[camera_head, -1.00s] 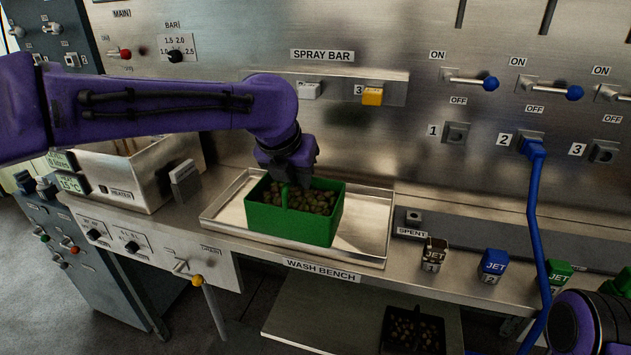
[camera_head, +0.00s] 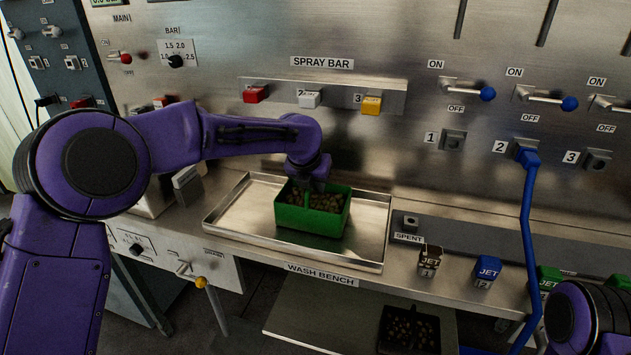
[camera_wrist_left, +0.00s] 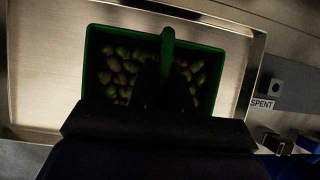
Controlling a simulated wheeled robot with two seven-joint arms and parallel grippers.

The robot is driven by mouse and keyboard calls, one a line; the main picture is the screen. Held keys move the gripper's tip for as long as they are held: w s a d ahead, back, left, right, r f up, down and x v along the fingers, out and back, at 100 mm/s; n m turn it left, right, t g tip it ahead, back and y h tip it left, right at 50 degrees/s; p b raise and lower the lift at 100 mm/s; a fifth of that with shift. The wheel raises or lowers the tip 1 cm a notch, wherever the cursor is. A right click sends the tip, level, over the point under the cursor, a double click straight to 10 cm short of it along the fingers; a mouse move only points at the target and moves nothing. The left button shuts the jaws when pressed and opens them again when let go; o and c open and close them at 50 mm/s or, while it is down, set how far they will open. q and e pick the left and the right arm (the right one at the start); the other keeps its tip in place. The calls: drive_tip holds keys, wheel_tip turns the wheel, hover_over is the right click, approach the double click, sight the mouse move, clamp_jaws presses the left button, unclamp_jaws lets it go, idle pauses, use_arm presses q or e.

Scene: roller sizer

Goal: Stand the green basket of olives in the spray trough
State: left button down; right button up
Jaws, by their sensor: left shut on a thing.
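The green basket (camera_head: 311,221) of olives is in the spray trough (camera_head: 232,217), a shallow metal tray on the wash bench. It looks upright and sits toward the right part of the trough; I cannot tell whether its bottom touches the floor of the trough. My left gripper (camera_head: 314,185) is above the basket and shut on its handle. In the left wrist view the basket (camera_wrist_left: 90,75) shows with its handle (camera_wrist_left: 167,50) running between the fingers, olives on both sides. Only part of my right arm shows at the lower right; its gripper is out of view.
The spray bar (camera_head: 330,88) with red, white and yellow jets is on the wall behind. Jet blocks (camera_head: 487,271) and the spent slot (camera_head: 411,222) are right of the trough. A blue hose (camera_head: 531,230) hangs at right. A dark basket (camera_head: 408,330) is on the lower shelf.

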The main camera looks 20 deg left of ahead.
use_arm(q)
drive_tip(key=shift+w, duration=0.25)
drive_tip(key=c, duration=1.1)
unclamp_jaws()
drive_tip(key=shift+s, duration=0.1)
drive_tip(key=b+v, duration=0.1)
drive_tip(key=v, duration=1.1)
